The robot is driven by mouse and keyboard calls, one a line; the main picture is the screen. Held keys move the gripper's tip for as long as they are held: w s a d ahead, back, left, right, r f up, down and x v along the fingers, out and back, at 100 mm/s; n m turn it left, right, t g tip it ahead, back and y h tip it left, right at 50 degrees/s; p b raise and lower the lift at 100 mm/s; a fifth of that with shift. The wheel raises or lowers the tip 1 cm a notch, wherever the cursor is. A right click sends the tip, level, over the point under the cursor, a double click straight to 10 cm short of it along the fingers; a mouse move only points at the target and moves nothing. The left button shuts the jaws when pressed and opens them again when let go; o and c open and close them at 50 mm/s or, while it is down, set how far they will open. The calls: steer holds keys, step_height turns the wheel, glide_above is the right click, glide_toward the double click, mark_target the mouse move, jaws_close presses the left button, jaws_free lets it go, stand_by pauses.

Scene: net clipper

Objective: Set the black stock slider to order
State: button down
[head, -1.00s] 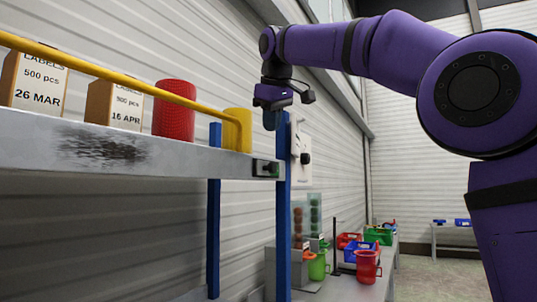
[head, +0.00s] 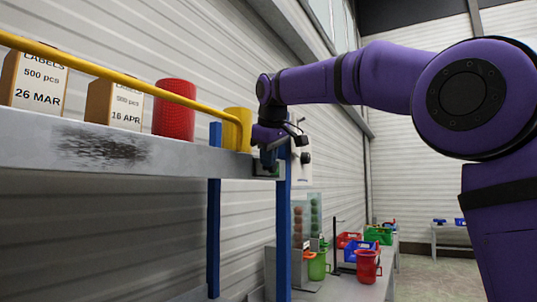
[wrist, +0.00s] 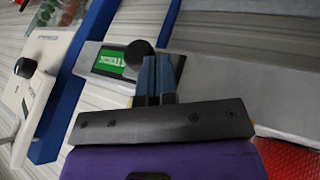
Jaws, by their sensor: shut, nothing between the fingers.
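The black stock slider knob (wrist: 138,52) sits on a dark plate on the shelf's front edge. A green label (wrist: 112,62), apparently reading STOCK, shows to the left of the knob in the wrist view. My gripper (wrist: 157,66) is shut and empty, its blue fingertips just right of the knob and over the plate; I cannot tell whether they touch it. In the head view my gripper (head: 268,160) is at the shelf's right end and hides most of the slider. The plate's part right of the fingers is partly hidden.
The shelf (head: 120,155) holds label boxes (head: 115,103), a red container (head: 173,108) and a yellow one (head: 238,128) behind a yellow rail (head: 130,80). A blue post (head: 284,230) stands at its end. A white panel with a black knob (wrist: 25,67) is nearby.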

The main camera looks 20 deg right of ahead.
steer(key=w+d, duration=0.5)
steer(key=shift+d, duration=0.3)
steer(key=shift+r, duration=0.15)
